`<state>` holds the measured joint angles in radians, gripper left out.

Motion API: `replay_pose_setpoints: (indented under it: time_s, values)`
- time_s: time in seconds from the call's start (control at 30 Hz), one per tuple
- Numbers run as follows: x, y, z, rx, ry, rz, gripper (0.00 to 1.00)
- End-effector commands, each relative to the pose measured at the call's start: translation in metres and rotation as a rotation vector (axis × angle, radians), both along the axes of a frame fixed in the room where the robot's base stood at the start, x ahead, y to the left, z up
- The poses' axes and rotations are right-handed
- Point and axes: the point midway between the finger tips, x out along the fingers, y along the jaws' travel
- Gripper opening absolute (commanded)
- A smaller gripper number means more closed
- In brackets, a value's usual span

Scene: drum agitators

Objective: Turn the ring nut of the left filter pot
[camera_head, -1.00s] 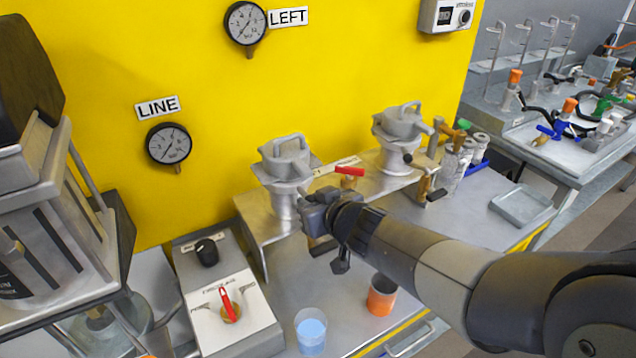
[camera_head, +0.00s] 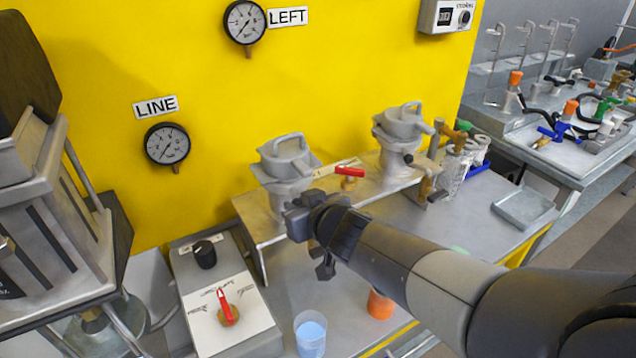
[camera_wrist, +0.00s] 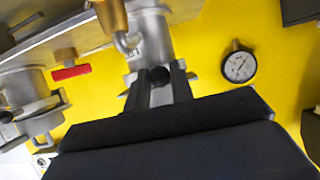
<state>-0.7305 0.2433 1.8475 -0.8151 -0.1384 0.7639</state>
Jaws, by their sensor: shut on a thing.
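The left filter pot (camera_head: 285,160) is a grey metal pot with a looped lid handle. It stands on a raised metal shelf before the yellow panel. My gripper (camera_head: 300,215) is at its front, below the lid, and hides part of its lower body. In the wrist view, which looks inverted, the pot's metal body (camera_wrist: 150,38) is just beyond my fingers. My gripper (camera_wrist: 160,88) is shut on a round black knob (camera_wrist: 160,75) at the pot's ring nut.
The right filter pot (camera_head: 402,130) stands farther along the shelf (camera_head: 362,180), with a red-handled valve (camera_head: 349,171) between the pots. A blue-filled beaker (camera_head: 310,333) and an orange cup (camera_head: 380,304) stand below, near my arm. A control box (camera_head: 226,305) is at the left.

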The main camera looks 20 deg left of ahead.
Motion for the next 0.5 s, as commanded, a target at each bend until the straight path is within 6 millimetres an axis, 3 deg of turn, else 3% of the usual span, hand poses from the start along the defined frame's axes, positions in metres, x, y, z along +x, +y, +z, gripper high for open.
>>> replay_pose_setpoints:
  time_s: [0.13, 0.5]
  values:
    - [-0.007, 0.011, -0.001, 0.003, -0.002, 0.005, 0.13]
    - [-0.009, 0.015, -0.001, 0.003, -0.003, 0.004, 0.13]
